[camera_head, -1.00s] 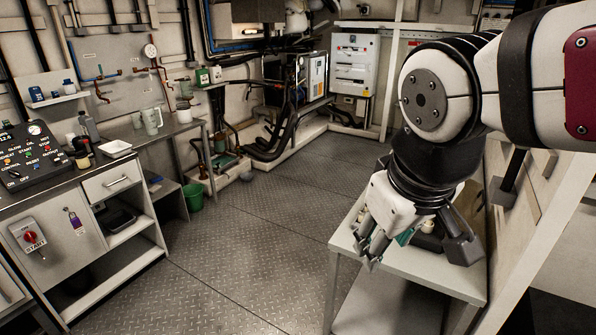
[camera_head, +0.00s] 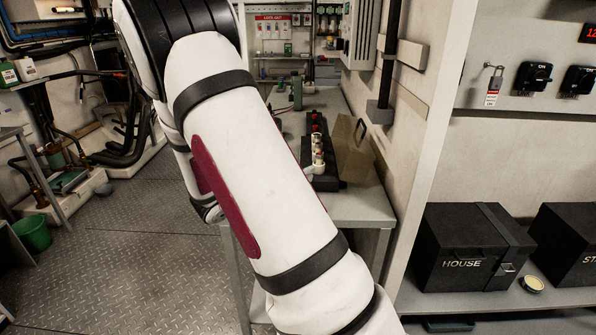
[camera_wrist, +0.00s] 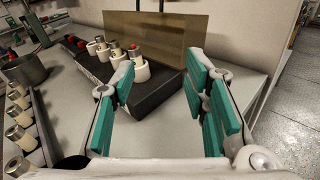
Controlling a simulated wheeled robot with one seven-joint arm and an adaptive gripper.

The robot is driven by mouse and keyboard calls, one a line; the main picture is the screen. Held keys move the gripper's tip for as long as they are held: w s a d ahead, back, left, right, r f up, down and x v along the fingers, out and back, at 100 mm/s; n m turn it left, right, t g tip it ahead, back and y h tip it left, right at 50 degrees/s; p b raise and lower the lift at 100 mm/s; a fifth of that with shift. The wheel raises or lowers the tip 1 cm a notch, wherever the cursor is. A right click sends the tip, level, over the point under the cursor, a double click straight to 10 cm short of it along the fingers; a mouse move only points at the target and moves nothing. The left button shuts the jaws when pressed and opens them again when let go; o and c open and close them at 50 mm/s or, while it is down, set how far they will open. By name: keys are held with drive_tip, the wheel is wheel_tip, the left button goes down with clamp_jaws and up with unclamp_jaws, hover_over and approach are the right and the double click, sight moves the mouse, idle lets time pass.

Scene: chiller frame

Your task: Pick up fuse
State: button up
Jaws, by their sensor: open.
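The nearest fuse (camera_wrist: 140,71) stands just beyond my gripper's left finger. More fuses (camera_wrist: 20,137) stand in a row at the left edge. My gripper (camera_wrist: 160,82), with teal pads, is open with its fingers wide apart and nothing between them. In the head view, a row of fuses (camera_head: 317,152) shows on the bench beyond my arm, which hides my gripper there.
A brown panel (camera_wrist: 150,33) stands upright behind the block. A metal pot (camera_wrist: 25,67) is at the left. The bench top (camera_wrist: 160,134) is bare at the front. In the head view, black boxes (camera_head: 470,235) sit on a shelf at the right.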

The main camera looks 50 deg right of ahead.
sight(317, 158)
drive_tip(key=w+f+n+t, duration=0.1)
drive_tip(key=w+f, duration=0.1)
drive_tip(key=w+d+f+n+h+b, duration=0.1)
drive_tip(key=f, duration=0.1)
drive_tip(key=shift+w+d+n+t, duration=0.1)
drive_tip(key=shift+w+n+t, duration=0.25)
drive_tip(key=shift+n+t, duration=0.05)
drive_tip(key=d, duration=0.7)
drive_tip(key=shift+w+d, duration=0.25)
drive_tip(key=shift+d, duration=0.1)
drive_tip(key=shift+d+r+b, duration=0.2)
drive_tip(key=shift+d, duration=1.3)
drive_tip(key=shift+d+r+b, duration=0.2)
drive_tip(key=shift+d, duration=1.25)
clamp_jaws()
